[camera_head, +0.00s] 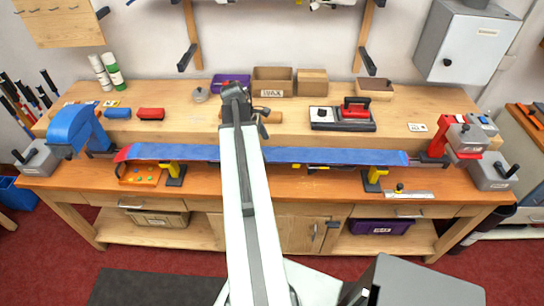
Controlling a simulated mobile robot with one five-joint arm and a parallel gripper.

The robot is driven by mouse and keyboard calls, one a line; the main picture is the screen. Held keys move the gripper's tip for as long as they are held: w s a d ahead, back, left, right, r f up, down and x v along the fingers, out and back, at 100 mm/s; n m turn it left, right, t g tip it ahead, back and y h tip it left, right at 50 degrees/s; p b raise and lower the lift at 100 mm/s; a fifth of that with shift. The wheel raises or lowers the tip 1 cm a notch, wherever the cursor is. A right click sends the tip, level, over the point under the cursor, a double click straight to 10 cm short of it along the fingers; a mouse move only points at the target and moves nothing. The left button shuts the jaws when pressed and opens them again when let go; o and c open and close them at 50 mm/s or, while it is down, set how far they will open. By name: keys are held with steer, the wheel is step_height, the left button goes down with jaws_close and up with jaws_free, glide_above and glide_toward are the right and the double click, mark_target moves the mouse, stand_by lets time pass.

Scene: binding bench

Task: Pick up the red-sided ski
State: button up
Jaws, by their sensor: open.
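A long ski (330,156) with a blue face lies lengthwise along the bench, with red at its left end. It rests on yellow-and-black supports, one near the left (174,172) and one near the right (374,179). My arm crosses in front of the ski and hides a part left of its middle. My gripper (235,92) is open, appearing above and beyond the ski in the picture. Its fingers are small and dark, and I see nothing held in them.
A blue clamp (72,124) stands at the left end and a red-and-grey vise (462,138) at the right. A red-handled iron (356,108) lies behind the ski, with brown boxes (272,82) at the back. A grey cabinet (468,42) hangs upper right.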

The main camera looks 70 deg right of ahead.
mark_target(283, 154)
steer(key=s, duration=0.1)
steer(key=s+d, duration=0.1)
steer(key=s, duration=0.1)
steer(key=s+d, duration=0.1)
steer(key=shift+s+d+r, duration=0.15)
steer(key=b+x, duration=0.2)
steer(key=shift+s+f+b, duration=0.1)
steer(key=shift+f+b, duration=0.3)
steer(key=b+x, duration=0.4)
steer(key=x, duration=0.1)
steer(key=shift+s+b, duration=0.25)
steer(key=shift+b, duration=0.05)
steer(key=shift+r, duration=0.15)
steer(key=c, duration=1.6)
steer(key=shift+r+p, duration=0.15)
steer(key=shift+p, duration=0.15)
step_height(283, 154, up, 10)
steer(key=p, duration=1)
